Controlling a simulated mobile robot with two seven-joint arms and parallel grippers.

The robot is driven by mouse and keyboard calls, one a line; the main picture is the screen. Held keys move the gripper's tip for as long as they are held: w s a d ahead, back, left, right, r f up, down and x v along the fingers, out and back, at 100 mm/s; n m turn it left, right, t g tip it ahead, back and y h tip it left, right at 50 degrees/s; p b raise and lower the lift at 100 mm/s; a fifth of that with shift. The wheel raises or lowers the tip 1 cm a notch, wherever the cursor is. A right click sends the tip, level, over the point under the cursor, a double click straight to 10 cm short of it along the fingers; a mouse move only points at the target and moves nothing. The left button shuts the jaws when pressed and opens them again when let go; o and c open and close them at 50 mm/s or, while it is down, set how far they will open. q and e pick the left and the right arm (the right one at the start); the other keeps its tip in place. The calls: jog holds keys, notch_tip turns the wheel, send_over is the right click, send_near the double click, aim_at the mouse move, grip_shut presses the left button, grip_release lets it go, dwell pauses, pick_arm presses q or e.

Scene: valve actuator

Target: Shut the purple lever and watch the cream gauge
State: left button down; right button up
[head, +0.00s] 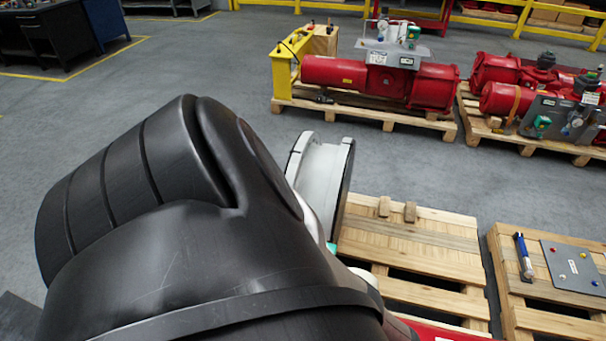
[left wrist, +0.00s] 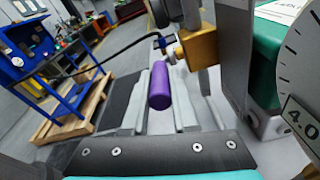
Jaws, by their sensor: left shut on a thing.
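The purple lever (left wrist: 160,86) shows its rounded grip in the left wrist view, just above the middle. It joins a brass-coloured block (left wrist: 197,47) behind it. My left gripper (left wrist: 164,108) has its grey fingers on both sides of the purple grip and is shut on it. A pale dial (left wrist: 303,55) with black tick marks and a 4.0 plate is cut off at the right edge. I cannot tell whether it is the cream gauge, and no needle shows. In the head view my black left arm hides the lever and the gripper. My right gripper is out of view.
A green housing (left wrist: 283,45) stands close on the right in the left wrist view. A blue cart (left wrist: 70,88) on a pallet stands left. In the head view, red actuators (head: 335,73) lie on pallets at the back. Open grey floor (head: 200,60) lies left of them.

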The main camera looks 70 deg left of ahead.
pick_arm(q)
jog(key=shift+d+f, duration=0.1)
jog(key=shift+f, duration=0.05)
dwell(0.5)
jog(key=c, duration=0.7)
grip_release()
